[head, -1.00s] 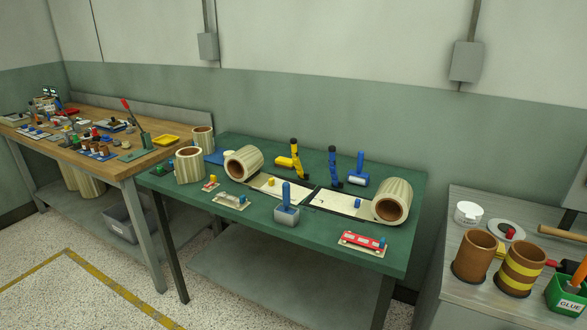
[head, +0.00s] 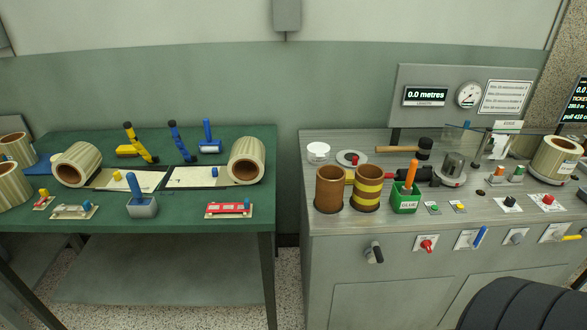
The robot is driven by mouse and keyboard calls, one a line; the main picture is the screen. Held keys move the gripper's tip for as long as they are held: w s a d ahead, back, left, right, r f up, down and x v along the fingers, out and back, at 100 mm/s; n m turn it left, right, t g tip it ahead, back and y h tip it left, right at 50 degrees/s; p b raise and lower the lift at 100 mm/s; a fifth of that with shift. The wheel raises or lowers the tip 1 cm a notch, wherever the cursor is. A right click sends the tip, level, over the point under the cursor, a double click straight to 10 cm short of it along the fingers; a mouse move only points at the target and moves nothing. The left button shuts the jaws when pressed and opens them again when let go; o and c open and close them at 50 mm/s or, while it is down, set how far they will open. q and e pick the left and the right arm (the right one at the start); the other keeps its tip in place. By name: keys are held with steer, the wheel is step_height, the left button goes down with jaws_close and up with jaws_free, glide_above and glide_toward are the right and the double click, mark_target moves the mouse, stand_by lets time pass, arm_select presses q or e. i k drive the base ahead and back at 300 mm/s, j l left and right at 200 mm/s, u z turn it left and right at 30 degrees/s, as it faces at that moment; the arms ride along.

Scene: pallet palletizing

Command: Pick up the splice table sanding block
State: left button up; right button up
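A grey block with an upright blue handle (head: 142,205), which looks like the sanding block, stands near the front edge of the green splice table (head: 240,195). It is upright and nothing touches its handle. A blue-handled tool with a pale roller-like base (head: 209,146) stands farther back on the same table. Neither of my grippers shows in the head view.
Cream rolls (head: 247,160) and pale sheets (head: 200,177) lie behind the block. A red strip on a small board (head: 228,209) is to its right. A gap separates the table from a grey cabinet (head: 340,235) with brown cylinders (head: 329,185) and a green glue box (head: 405,199).

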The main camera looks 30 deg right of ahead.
mark_target(123, 152)
steer(key=i+j+z, duration=0.1)
steer(key=z, duration=0.55)
steer(key=i+j+z, duration=0.3)
steer(key=j, duration=0.35)
steer(key=j+z, duration=0.25)
steer(key=j, duration=0.35)
steer(key=j+z, duration=0.3)
steer(key=j, duration=0.4)
steer(key=i, duration=0.05)
